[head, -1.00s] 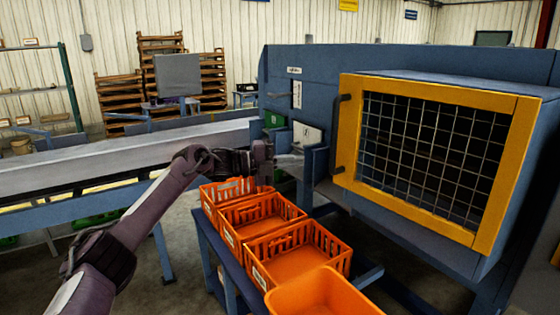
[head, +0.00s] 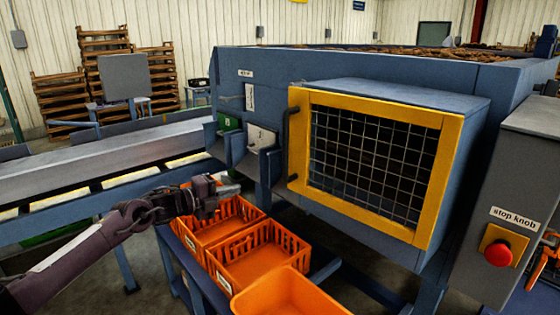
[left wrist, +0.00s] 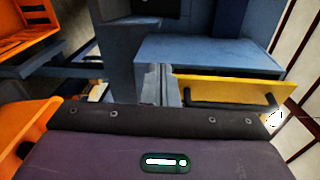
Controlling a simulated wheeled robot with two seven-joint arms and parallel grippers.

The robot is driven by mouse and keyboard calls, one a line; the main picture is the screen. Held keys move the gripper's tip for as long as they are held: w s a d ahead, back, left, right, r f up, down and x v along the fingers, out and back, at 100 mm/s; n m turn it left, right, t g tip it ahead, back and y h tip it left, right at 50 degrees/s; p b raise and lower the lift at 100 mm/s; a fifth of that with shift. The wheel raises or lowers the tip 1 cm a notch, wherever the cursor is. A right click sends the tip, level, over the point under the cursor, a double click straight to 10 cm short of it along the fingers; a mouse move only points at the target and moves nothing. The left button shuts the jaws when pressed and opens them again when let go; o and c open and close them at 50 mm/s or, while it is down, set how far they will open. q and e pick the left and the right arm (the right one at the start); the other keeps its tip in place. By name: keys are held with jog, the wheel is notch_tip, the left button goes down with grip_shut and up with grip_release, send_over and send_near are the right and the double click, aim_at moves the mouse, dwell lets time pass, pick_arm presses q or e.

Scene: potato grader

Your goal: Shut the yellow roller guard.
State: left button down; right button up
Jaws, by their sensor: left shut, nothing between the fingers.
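The yellow roller guard (head: 380,108) is a yellow frame with wire mesh on the front of a blue housing. A black upright handle (head: 292,130) is on its left side. In the left wrist view the yellow frame (left wrist: 225,90) and its black handle (left wrist: 232,105) lie right of my fingers, with a dark strip between frame and blue housing. I cannot tell whether the guard is fully shut. My left gripper (head: 232,188) is shut and empty, left of and below the handle, apart from it. Its fingertips (left wrist: 160,85) show in the left wrist view. My right gripper is out of view.
Orange crates (head: 262,240) stand below my left gripper. Blue chutes (head: 262,150) stick out between it and the guard. A grey panel with a red stop knob (head: 498,254) is right of the guard. A conveyor (head: 90,160) runs at the left.

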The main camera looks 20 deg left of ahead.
pick_arm(q)
jog(key=s+d+r+n+t+y+p, duration=0.2)
jog(key=s+d+r+p, duration=0.35)
jog(key=s+d, duration=0.25)
jog(key=p, duration=0.4)
send_near(290, 169)
jog(key=shift+n, duration=0.4)
jog(key=x, duration=0.5)
jog(key=shift+w+r, duration=0.25)
jog(key=shift+w, duration=0.1)
jog(key=shift+w+d+f, duration=0.15)
jog(key=shift+w+d, duration=0.15)
jog(key=shift+w, duration=0.25)
jog(key=shift+a+f, duration=0.1)
